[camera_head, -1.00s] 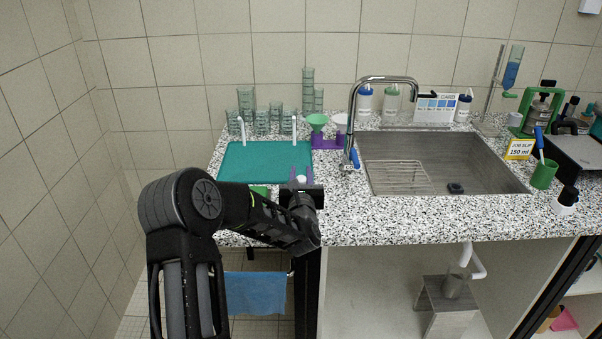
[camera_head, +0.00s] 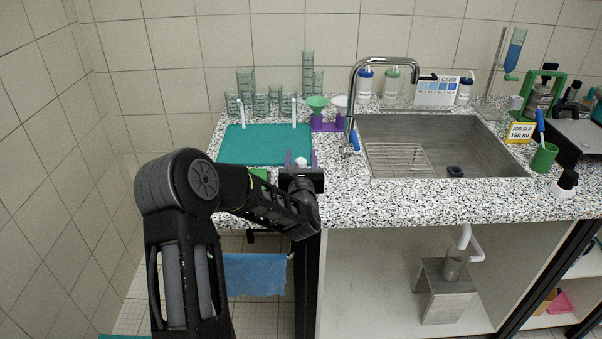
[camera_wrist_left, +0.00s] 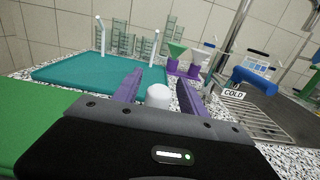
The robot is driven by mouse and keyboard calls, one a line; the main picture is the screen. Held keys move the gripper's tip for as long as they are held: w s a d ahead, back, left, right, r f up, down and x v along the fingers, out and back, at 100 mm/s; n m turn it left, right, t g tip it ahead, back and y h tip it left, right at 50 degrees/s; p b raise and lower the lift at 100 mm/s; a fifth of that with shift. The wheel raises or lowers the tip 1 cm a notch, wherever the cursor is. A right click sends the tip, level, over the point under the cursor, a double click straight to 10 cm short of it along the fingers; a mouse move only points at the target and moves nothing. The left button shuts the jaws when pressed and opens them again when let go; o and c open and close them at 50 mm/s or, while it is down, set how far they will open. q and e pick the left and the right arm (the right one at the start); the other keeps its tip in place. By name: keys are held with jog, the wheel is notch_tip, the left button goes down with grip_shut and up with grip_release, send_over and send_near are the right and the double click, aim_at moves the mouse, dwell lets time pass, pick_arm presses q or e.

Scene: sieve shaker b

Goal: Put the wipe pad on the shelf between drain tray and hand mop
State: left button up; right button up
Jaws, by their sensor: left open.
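My left gripper (camera_head: 301,157) is over the counter, near the front right corner of the teal mat or tray (camera_head: 262,142). In the left wrist view its two purple fingers (camera_wrist_left: 158,82) stand apart. A small white rounded knob or cap (camera_wrist_left: 158,96) shows between them; I cannot tell whether they touch it. A flat green thing (camera_wrist_left: 28,125) lies at the left of the wrist view, partly cut off; I cannot tell whether it is the wipe pad. I cannot surely identify the drain tray or hand mop. My right gripper is out of view.
The sink (camera_head: 470,140) and tall faucet (camera_head: 384,62) are to the right. A blue cloth (camera_head: 255,274) hangs below the counter. A pink item (camera_head: 561,302) is on a low shelf at right.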

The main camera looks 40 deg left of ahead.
pick_arm(q)
jog(key=b+v, duration=0.2)
jog(key=v, duration=0.9)
dwell(0.3)
